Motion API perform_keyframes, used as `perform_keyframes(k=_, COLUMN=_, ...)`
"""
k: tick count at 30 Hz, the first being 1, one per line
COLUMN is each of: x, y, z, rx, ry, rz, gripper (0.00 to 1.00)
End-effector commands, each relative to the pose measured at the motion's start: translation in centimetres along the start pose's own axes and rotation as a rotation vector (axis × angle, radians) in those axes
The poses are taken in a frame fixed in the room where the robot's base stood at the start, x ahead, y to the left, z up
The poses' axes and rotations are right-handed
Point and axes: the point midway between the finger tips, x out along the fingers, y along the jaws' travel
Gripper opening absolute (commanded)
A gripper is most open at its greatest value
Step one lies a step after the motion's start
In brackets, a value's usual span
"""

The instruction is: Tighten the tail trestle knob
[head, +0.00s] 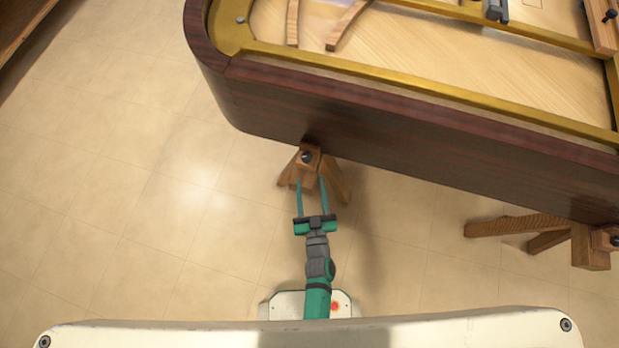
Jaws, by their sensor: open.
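A small black knob (307,157) sits on top of a wooden trestle (331,182) that stands at the curved left end of the piano case (400,140). My gripper (312,181) has two long thin teal fingers, spread apart and pointing up the picture at the trestle. The fingertips lie just below the knob in the picture, one on each side of the trestle's middle. I see nothing held between them. I cannot tell from this view whether the fingertips touch the trestle.
A second wooden trestle (590,250) with a dark knob (615,241) stands at the right. A gold frame (400,82) and pale soundboard (440,45) show inside the open piano. The tiled floor (130,200) at the left is clear.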

Motion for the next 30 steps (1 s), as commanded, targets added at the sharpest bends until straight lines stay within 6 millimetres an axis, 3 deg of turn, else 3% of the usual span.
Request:
perform_keyframes(k=5, x=-3.2, y=-0.1, z=0.1, rx=0.001, ry=-0.004, rz=-0.001, gripper=0.47)
perform_keyframes(k=30, x=-14.1, y=-1.7, z=-8.3, rx=-0.010, ry=-0.105, rz=0.068, gripper=0.47)
